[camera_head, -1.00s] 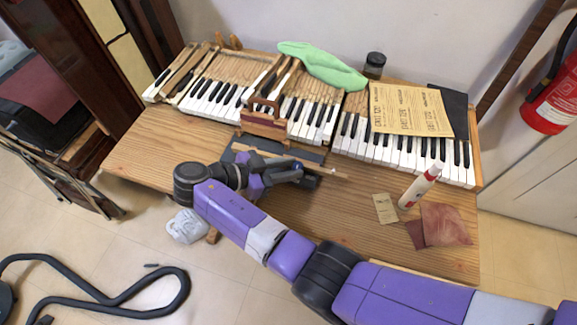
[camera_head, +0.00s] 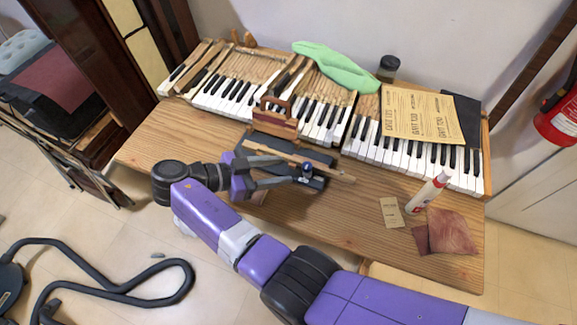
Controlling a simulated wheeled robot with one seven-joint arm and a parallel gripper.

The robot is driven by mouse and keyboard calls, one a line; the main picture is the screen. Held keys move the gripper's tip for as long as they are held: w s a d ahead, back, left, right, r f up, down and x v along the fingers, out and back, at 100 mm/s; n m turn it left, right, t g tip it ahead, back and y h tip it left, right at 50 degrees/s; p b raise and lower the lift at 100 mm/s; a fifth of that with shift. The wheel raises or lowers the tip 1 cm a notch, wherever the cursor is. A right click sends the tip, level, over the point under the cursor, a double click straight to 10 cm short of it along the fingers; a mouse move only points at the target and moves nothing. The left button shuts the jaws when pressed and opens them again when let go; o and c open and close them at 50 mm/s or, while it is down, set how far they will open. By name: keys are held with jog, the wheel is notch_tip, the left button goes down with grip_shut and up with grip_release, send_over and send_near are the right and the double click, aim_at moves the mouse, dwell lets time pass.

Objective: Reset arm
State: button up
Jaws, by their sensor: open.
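My arm reaches in from the lower right over the front of the wooden table (camera_head: 345,225). My gripper (camera_head: 312,172) is at its end, above the table's middle and pointing right. Its jaws look open, and I see nothing held between them. A dark flat piece with a wooden strip (camera_head: 335,173) lies behind and partly under the gripper. I cannot tell whether the gripper touches it.
Piano keys (camera_head: 410,157) line the table's back, with a wooden block with a handle (camera_head: 277,123) in front. A white bottle (camera_head: 428,190), a card (camera_head: 391,212) and brown cloth (camera_head: 452,232) are at right. A black hose (camera_head: 120,290) lies on the floor.

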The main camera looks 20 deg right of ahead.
jog(key=shift+a+r, duration=0.2)
jog(key=shift+a, duration=0.4)
